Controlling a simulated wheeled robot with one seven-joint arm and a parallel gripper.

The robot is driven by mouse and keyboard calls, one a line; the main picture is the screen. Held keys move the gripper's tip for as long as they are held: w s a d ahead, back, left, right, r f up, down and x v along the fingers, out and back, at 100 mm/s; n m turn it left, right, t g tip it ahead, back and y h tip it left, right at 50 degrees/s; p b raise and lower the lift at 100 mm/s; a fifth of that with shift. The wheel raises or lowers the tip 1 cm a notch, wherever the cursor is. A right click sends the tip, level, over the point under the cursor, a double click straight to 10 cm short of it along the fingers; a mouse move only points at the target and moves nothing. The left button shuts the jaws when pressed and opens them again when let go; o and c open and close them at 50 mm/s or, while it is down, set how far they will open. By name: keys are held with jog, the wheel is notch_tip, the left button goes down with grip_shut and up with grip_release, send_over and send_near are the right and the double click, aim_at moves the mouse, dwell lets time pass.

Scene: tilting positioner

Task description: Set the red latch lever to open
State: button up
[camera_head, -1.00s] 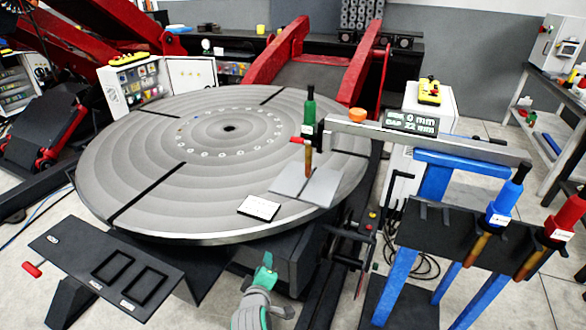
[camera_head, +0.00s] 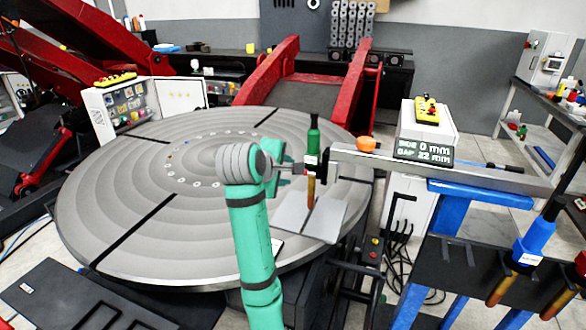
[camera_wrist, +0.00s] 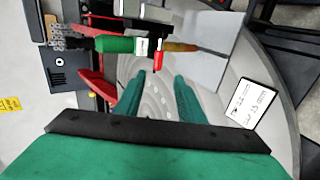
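The red latch lever (camera_wrist: 158,57) shows in the wrist view beside the white label of the green-handled torch (camera_wrist: 115,44). Its end points toward the gap between my fingers. My gripper (camera_wrist: 162,78) is open and empty, one green finger to each side of the lever's line. I cannot tell whether they touch the lever. In the head view my gripper (camera_head: 285,171) is just left of the torch (camera_head: 313,140), and it mostly hides the lever there. The torch stands upright at the end of a grey beam (camera_head: 400,168), above a pale plate.
The round grey turntable (camera_head: 120,190) lies below my arm. A display (camera_head: 424,151) reading side 0 mm and gap 22 mm sits on the beam. A blue-handled torch (camera_head: 534,240) hangs in a dark rack at right. A white card (camera_wrist: 247,103) lies on the turntable.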

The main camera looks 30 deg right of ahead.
aim_at(308, 173)
jog(key=x, duration=1)
jog(key=shift+w+d, duration=0.3)
jog(key=shift+d, duration=0.1)
jog(key=shift+a, duration=0.1)
